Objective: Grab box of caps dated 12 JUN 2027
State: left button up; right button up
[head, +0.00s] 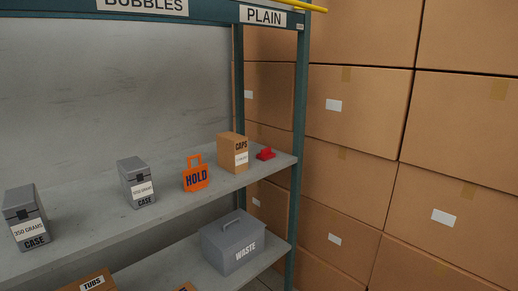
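A small brown cardboard box marked CAPS (228,155) stands upright on the upper shelf (160,212), near its right end. It has a white label on its front; the print on the label is too small to read, so I cannot tell its date. An orange HOLD tag (196,177) with a handle stands just left of the box. A small red object (266,154) lies just right of it. Neither of my grippers shows in the head view.
Grey cases (138,183) stand further left on the upper shelf. A grey WASTE box (233,243) and a TUBS box (92,283) are on the lower shelf. A teal post (299,120) bounds the right end. Large cartons (360,110) are stacked beyond.

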aim_at(232, 147)
jog(key=z, duration=0.1)
jog(key=i, duration=1)
jog(key=u, duration=0.3)
